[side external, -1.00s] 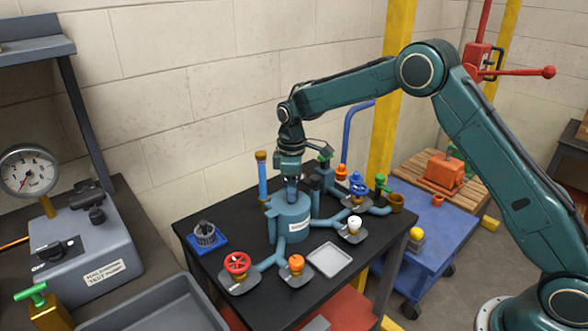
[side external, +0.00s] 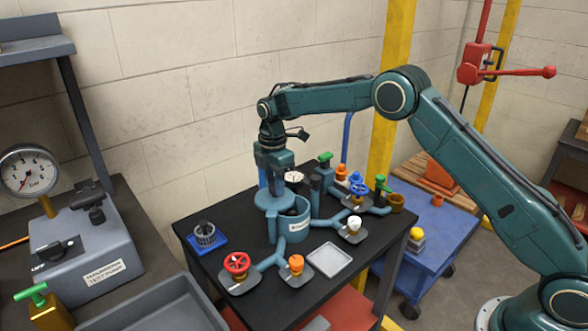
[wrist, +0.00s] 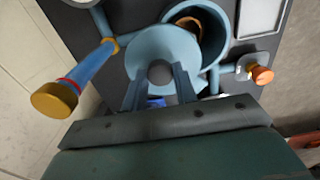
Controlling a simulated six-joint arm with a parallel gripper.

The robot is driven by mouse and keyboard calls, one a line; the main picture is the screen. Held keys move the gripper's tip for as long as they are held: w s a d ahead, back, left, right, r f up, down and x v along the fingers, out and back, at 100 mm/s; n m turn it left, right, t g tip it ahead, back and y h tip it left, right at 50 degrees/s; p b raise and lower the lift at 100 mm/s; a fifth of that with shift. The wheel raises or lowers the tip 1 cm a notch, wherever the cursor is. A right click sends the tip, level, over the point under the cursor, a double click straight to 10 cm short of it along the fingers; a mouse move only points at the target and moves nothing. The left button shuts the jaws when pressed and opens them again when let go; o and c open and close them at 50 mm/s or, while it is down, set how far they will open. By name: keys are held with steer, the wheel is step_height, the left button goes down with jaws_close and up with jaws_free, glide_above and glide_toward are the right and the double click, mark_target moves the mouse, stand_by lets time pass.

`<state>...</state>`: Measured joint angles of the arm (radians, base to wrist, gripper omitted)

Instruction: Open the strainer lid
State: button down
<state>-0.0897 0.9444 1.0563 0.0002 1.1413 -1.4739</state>
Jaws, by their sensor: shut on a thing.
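The strainer lid (side external: 266,201) is a round light-blue disc with a dark knob on top. It sits swung to the left of the strainer body (side external: 294,230), a light-blue pot with a white label, and overlaps part of its rim. The pot's mouth is partly uncovered, with a dark inside. In the wrist view the lid (wrist: 165,50) lies beside the open mouth (wrist: 205,32), where an orange-brown ring shows inside. My gripper (side external: 274,188) points down, its fingers shut on the lid's knob (wrist: 160,73).
A blue tray with a grey basket (side external: 205,234) stands left of the pot. A red handwheel valve (side external: 237,264), an orange-capped valve (side external: 296,264) and an empty grey tray (side external: 330,259) are in front. A blue post with a brown cap (wrist: 75,82) stands close beside the lid.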

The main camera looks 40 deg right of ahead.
mark_target(258, 198)
steer(key=a+n, duration=0.1)
steer(key=w+a+n, duration=0.1)
steer(key=n, duration=0.1)
steer(key=shift+w+n, duration=0.2)
steer(key=shift+n, duration=0.1)
steer(key=a+n, duration=0.1)
steer(key=n, duration=0.1)
steer(key=a+n, duration=0.1)
steer(key=shift+w+n, duration=0.3)
steer(key=shift+n, duration=0.1)
steer(key=shift+s+a+n, duration=0.15)
steer(key=shift+a+n, duration=0.55)
steer(key=shift+n, duration=0.55)
steer(key=shift+s+a+n, duration=0.1)
steer(key=shift+a+n, duration=0.65)
steer(key=shift+n, duration=0.45)
steer(key=shift+s+a+n, duration=0.15)
steer(key=shift+a+n, duration=0.55)
steer(key=shift+n, duration=0.55)
steer(key=c, duration=1.1)
jaws_free()
